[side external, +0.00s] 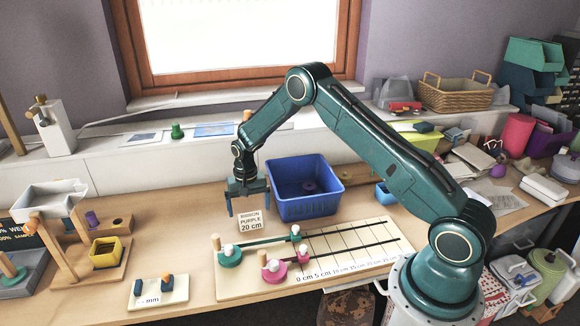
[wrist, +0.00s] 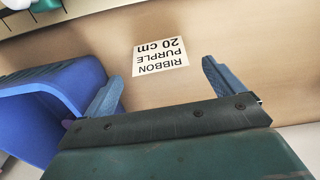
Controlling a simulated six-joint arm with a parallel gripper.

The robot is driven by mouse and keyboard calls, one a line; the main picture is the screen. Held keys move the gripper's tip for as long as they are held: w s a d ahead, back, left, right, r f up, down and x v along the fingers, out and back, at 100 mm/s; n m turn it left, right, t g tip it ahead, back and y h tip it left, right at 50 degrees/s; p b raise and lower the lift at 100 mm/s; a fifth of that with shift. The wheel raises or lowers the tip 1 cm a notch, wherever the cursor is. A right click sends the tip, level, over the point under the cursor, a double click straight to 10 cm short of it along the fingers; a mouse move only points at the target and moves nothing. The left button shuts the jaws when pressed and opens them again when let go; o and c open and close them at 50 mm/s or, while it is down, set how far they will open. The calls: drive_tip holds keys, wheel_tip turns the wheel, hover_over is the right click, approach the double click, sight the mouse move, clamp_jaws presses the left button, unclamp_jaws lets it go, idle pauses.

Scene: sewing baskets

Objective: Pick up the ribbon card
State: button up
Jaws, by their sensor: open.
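The ribbon card (side external: 251,221) is a small cream card printed "RIBBON PURPLE 20 cm". It lies on the wooden table just left of the blue basket. In the wrist view the card (wrist: 160,57) appears upside down, beyond the fingertips and between their lines. My gripper (side external: 247,205) is open and empty, above the table at the card; in the wrist view its two blue fingers (wrist: 160,85) are spread wide apart. The card looks clear of both fingers. The exact height of the fingertips over it is hard to tell.
A blue basket (side external: 306,208) stands close on the right of my gripper, with a dark purple round item inside. A measuring board (side external: 330,262) with pink and green pegs lies in front. A wooden stand with a yellow box (side external: 106,252) is at left. Table left of the card is clear.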

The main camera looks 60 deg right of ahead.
sight(250, 217)
drive_tip(key=shift+f, duration=2.55)
drive_tip(key=shift+c, duration=0.2)
drive_tip(key=c, duration=1)
